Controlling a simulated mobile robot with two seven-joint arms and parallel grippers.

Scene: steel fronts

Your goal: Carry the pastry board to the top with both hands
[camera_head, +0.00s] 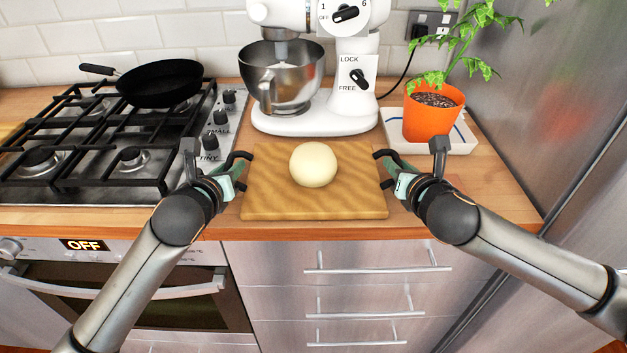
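The pastry board (275,200) is a rectangular, striped wooden board lying flat on the wooden worktop. A round, pale ball of dough (313,164) sits on it, a little behind its middle. My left gripper (243,170) is at the board's left edge, with its two dark fingers spread apart. My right gripper (381,168) is at the right edge in the same way, fingers also apart. The fingertips are at or very near the board's edges; I cannot tell whether they touch it.
A white stand mixer (355,95) with a steel bowl (285,82) stands close behind the board. A gas hob (95,150) with a black pan (160,84) is at left. An orange plant pot (432,115) on a white tray (467,135) is at back right, beside a steel front (560,110).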

